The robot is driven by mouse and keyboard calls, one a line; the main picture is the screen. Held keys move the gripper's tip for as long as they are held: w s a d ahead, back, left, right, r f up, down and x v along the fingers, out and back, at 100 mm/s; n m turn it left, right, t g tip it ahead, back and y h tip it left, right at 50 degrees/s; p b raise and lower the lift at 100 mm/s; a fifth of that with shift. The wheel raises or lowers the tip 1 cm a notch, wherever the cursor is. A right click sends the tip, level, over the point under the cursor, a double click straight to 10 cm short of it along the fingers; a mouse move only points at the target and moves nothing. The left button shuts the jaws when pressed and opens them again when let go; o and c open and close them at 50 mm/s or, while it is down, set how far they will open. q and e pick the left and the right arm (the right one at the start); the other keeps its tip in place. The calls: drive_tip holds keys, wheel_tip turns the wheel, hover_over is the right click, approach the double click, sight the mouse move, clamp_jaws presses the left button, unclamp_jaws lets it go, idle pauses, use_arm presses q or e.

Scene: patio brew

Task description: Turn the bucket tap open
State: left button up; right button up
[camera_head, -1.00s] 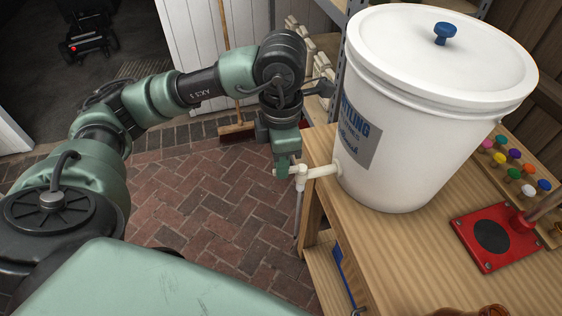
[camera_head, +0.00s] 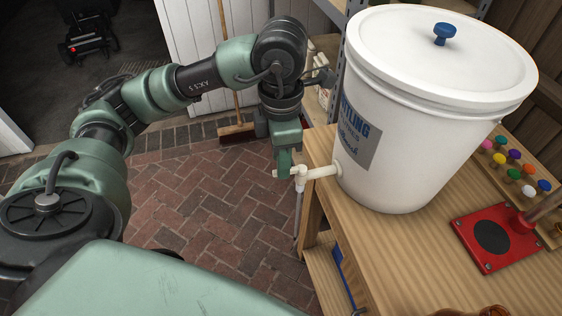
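The white bucket (camera_head: 430,110) stands upright on the wooden bench, with a lid and a blue knob on top. Its white tap (camera_head: 318,172) sticks out to the left from low on its side, past the bench edge, with a thin tube (camera_head: 298,215) hanging down. My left gripper (camera_head: 285,168) points down at the outer end of the tap, touching it or right behind it. Its fingers are partly hidden, so I cannot see whether they are open or shut. My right gripper is out of view.
The wooden bench (camera_head: 420,255) carries a red capper base (camera_head: 492,238) and a rack of coloured caps (camera_head: 515,170) at the right. A broom (camera_head: 237,130) leans against the white door behind my arm. The brick floor (camera_head: 210,215) left of the bench is clear.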

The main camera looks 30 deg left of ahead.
use_arm(q)
wheel_tip(320, 180, up, 6)
drive_tip(key=shift+p, duration=0.3)
drive_tip(key=shift+f, duration=0.1)
idle(0.4)
